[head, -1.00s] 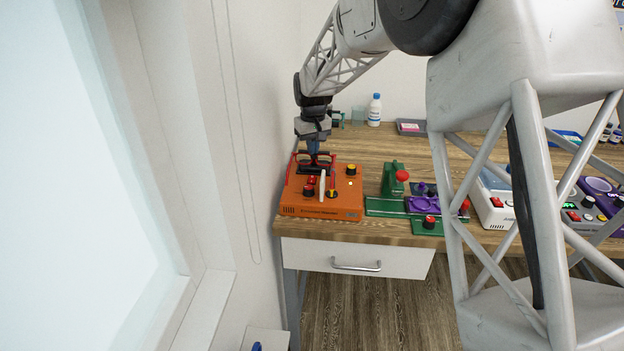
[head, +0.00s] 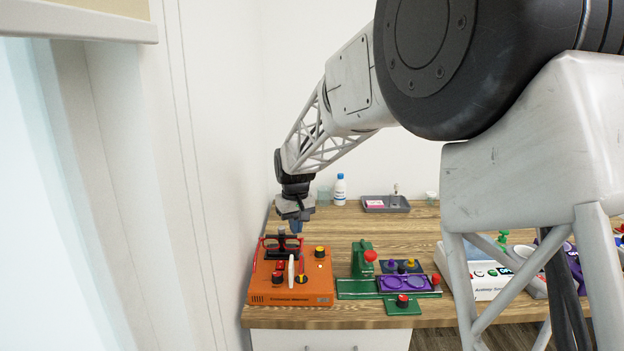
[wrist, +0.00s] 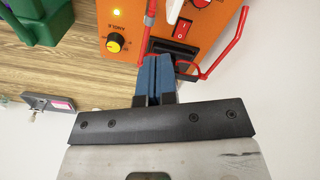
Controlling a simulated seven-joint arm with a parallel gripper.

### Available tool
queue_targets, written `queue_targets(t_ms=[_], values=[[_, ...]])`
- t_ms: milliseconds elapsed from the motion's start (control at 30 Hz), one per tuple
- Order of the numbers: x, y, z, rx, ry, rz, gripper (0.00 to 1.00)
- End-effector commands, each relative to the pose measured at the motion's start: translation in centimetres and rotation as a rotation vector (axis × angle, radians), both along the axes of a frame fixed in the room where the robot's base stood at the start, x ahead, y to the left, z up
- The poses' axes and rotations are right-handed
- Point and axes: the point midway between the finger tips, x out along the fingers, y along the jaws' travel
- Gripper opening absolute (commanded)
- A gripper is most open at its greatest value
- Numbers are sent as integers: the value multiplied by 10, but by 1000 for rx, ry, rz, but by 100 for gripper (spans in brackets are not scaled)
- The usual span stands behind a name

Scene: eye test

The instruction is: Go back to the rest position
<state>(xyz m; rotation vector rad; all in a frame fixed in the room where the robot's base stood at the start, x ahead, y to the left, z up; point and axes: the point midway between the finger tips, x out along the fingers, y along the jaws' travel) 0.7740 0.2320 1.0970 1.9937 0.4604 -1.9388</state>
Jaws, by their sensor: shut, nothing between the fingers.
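My gripper (head: 297,227) is above the back of an orange device (head: 290,287) at the left end of the wooden table (head: 420,232). In the wrist view its two blue fingers (wrist: 154,58) are together, with nothing between them. The orange device (wrist: 125,17) shows there just beyond the fingertips, with a yellow knob, a red switch and a red wire-like frame. I cannot tell whether the fingertips touch the device.
A green fixture (head: 361,262) with a purple plate (head: 405,284) stands right of the orange device. A white bottle (head: 340,190) and a grey tray (head: 386,204) are at the back. The wall (head: 225,190) is close on the left. White device (head: 490,277) stands farther right.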

Motion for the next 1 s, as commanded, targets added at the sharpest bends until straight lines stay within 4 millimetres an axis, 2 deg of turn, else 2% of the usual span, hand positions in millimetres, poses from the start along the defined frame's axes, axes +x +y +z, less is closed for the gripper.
queue_targets(t_ms=[100, 400, 733, 1000], values=[[-26, -25, 20, 4, -16, -33, 0], [-93, -79, 54, 13, -48, -110, 0], [-174, -131, 77, 22, -82, -195, 0], [-244, -166, 84, 28, -111, -263, 0]])
